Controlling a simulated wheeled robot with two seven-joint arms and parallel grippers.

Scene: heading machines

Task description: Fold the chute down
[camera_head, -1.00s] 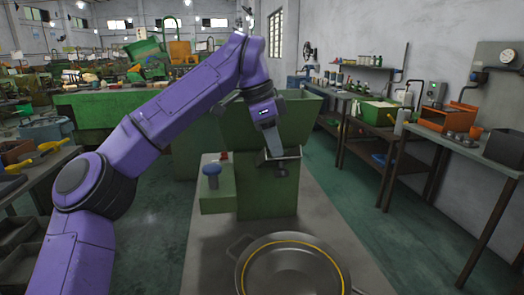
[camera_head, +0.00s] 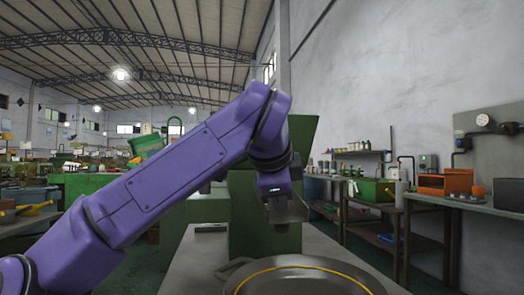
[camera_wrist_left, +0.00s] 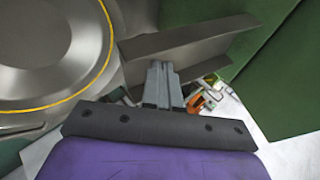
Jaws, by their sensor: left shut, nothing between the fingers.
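The chute is a grey metal channel (camera_wrist_left: 190,45) in the left wrist view, lying across the picture beyond my fingers. In the head view a grey metal piece, seemingly the chute (camera_head: 292,211), shows at the front of the green machine (camera_head: 243,215), partly hidden by my gripper. My left gripper (camera_wrist_left: 160,68) is shut and empty, with its fingertips at the chute's near edge; I cannot tell whether they touch it. It also shows in the head view (camera_head: 277,204), pointing down. My right gripper is not in view.
A round metal lid with a yellow ring (camera_head: 300,283) lies in front of the machine, and close to the left of my fingers in the wrist view (camera_wrist_left: 50,50). A workbench with a green box (camera_head: 372,190) stands along the right wall. The floor aisle between is clear.

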